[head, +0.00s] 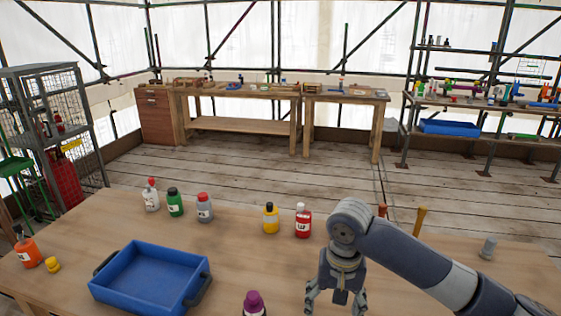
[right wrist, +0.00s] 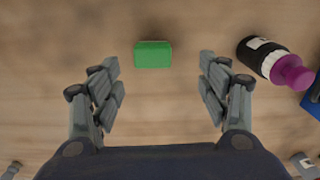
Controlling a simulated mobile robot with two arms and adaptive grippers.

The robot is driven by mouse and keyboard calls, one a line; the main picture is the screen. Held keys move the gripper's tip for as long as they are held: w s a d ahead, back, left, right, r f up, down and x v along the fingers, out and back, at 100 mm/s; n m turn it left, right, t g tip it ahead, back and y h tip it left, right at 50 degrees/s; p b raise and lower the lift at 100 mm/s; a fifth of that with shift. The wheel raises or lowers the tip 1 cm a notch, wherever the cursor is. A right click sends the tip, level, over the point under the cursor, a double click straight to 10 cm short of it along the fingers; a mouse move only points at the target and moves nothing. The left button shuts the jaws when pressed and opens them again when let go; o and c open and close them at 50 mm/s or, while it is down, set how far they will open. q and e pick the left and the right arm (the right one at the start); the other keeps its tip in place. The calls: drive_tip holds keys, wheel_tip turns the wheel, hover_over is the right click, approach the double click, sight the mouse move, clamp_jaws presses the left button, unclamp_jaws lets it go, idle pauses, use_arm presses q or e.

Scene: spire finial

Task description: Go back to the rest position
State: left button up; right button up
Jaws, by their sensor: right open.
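My right gripper (head: 336,296) points down over the near part of the wooden table (head: 120,222), its arm coming in from the right. In the right wrist view my right gripper (right wrist: 160,80) is open and nothing is between its fingers. A green block (right wrist: 153,54) lies on the table below, just beyond the fingertips and apart from them. I cannot see this block in the head view. My left gripper is not in view.
A purple-capped bottle (head: 254,304) stands left of my right gripper, and a blue tray (head: 150,277) sits further left. A yellow bottle (head: 270,219) and a red bottle (head: 303,221) stand behind. A grey item (head: 488,248) stands at the right.

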drive_tip(key=s+a+f+n, duration=0.1)
drive_tip(key=s+a+f, duration=0.1)
drive_tip(key=s+a+f+n+y, duration=0.1)
drive_tip(key=s+a+f, duration=0.1)
drive_tip(key=f, duration=0.1)
drive_tip(key=s+a+f+n+y, duration=0.1)
drive_tip(key=s+a+f, duration=0.1)
drive_tip(key=shift+s+a+f+n+t, duration=0.15)
drive_tip(key=shift+a+f+n+t, duration=0.15)
drive_tip(key=shift+a+n, duration=0.1)
drive_tip(key=s+d+f+t+h, duration=0.1)
drive_tip(key=s+d+f, duration=0.3)
drive_tip(key=s+d, duration=0.4)
drive_tip(key=s+d+f+t+h, duration=0.1)
drive_tip(key=s+d+f+t, duration=0.15)
drive_tip(key=s+d, duration=0.55)
drive_tip(key=s+a+f+n+g, duration=0.1)
drive_tip(key=s+f, duration=0.1)
drive_tip(key=f, duration=1.1)
drive_tip(key=s+a+f+g, duration=0.1)
drive_tip(key=f, duration=1.3)
drive_tip(key=s+d+f+g, duration=0.1)
drive_tip(key=s+d+f, duration=0.1)
drive_tip(key=s+f, duration=1.4)
drive_tip(key=shift+s+d, duration=0.3)
drive_tip(key=shift+s, duration=0.2)
